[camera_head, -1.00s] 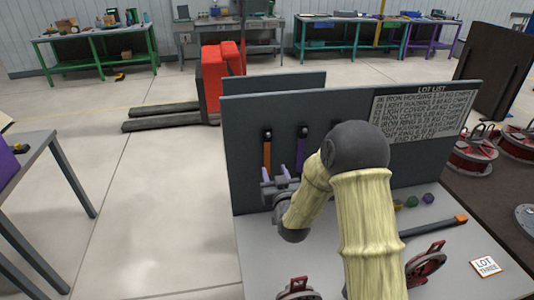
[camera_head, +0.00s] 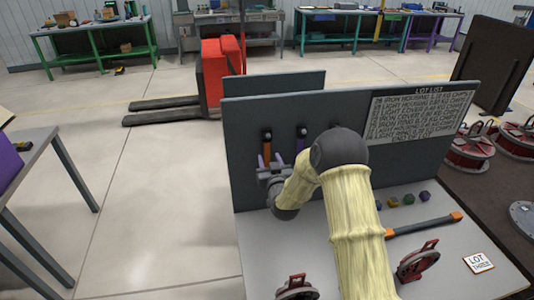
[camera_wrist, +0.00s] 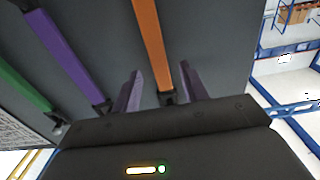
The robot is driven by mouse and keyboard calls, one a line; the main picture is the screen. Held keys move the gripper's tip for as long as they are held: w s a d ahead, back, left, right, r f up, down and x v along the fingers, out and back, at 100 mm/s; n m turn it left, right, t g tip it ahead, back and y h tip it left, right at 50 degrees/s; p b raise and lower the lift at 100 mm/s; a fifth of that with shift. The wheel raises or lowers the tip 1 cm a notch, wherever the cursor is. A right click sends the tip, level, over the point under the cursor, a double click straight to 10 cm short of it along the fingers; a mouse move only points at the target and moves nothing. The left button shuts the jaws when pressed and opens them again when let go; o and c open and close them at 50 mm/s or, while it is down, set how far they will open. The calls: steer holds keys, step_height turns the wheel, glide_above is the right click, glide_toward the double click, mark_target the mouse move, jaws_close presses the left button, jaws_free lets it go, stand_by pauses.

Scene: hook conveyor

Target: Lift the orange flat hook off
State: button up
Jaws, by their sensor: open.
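The orange flat hook (camera_head: 267,147) hangs on the grey upright panel (camera_head: 250,115), leftmost of the hooks. In the wrist view the orange hook (camera_wrist: 147,40) is a long flat bar running down between my two fingers to a dark end. My gripper (camera_head: 267,161) is open in front of the panel at the orange hook; its purple fingers also show in the wrist view (camera_wrist: 160,88), one on each side of the bar, apart from it. I cannot tell how deep the bar sits between them. My arm hides part of the panel.
A purple hook (camera_wrist: 65,50) and a green hook (camera_wrist: 22,84) hang beside it. On the grey tabletop (camera_head: 220,292) are red-handled parts (camera_head: 418,262), an orange-ended bar (camera_head: 425,226), small coloured blocks (camera_head: 408,199) and a lot card (camera_head: 479,263).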

steer(key=shift+x, duration=1)
steer(key=shift+c, duration=0.2)
steer(key=shift+r, duration=0.1)
jaws_close()
